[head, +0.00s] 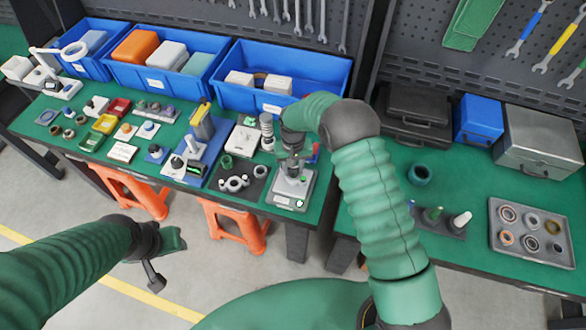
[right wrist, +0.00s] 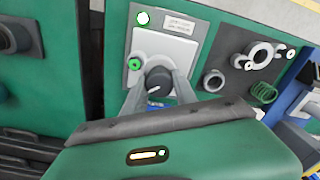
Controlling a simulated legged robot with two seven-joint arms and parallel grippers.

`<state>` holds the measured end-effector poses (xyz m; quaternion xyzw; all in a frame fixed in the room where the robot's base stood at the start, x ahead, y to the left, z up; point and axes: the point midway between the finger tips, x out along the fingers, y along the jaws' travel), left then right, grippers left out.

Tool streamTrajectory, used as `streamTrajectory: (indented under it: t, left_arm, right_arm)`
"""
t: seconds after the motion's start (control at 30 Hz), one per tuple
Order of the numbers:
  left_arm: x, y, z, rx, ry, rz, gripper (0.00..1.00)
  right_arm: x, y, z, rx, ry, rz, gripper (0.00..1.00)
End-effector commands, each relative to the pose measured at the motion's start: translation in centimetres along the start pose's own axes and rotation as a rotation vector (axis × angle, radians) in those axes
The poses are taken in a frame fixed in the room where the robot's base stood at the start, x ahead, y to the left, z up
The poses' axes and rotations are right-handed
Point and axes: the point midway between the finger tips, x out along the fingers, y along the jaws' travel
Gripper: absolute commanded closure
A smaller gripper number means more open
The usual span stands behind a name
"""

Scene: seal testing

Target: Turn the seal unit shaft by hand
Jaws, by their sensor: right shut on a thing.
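The seal unit (head: 288,195) is a pale grey block on a grey base with a green light, at the front edge of the left bench. In the right wrist view the unit (right wrist: 165,48) shows from above. Its shaft carries a dark round knob (right wrist: 157,80) with a white mark line. My right gripper (head: 292,165) comes down over the unit, and its grey fingers (right wrist: 157,90) are shut on the knob from both sides. A small green fitting (right wrist: 134,64) is beside the knob. My left gripper (head: 163,245) hangs over the floor, away from the benches; its jaw opening is unclear.
Left of the unit lie a dark mat with metal rings and a green spring (right wrist: 263,91). Blue bins (head: 290,62) line the back. The right bench has a tray of rings (head: 525,262) and a silver case (head: 540,140). Orange stools (head: 235,228) stand below.

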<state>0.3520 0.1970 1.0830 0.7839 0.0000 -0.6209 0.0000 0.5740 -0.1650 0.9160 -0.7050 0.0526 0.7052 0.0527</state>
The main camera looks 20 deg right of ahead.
Motion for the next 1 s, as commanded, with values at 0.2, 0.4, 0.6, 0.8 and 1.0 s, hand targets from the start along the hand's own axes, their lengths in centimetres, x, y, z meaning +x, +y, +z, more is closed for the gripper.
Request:
streamTrajectory:
  t: [0.2, 0.4, 0.6, 0.8, 1.0]
  left_arm:
    - [0.6, 0.0, 0.1, 0.000, 0.000, 0.000, 0.59]
    - [0.9, 0.0, 0.2, 0.000, 0.000, 0.000, 0.59]
    - [1.2, 0.0, 0.3, 0.000, 0.000, 0.000, 0.59]
    - [1.4, 0.0, 0.3, 0.000, 0.000, 0.000, 0.59]
    - [1.6, 0.0, 0.4, 0.000, 0.000, 0.000, 0.59]
  right_arm:
    - [0.1, -0.1, -0.1, 0.106, 0.003, 0.000, 1.00]
    - [0.1, 0.0, -0.1, 0.207, 0.004, -0.001, 1.00]
    - [0.0, 0.0, -0.1, 0.306, 0.004, -0.001, 1.00]
    - [0.0, 0.1, -0.1, 0.407, 0.004, -0.001, 1.00]
    - [0.0, 0.1, -0.1, 0.507, 0.003, -0.001, 1.00]
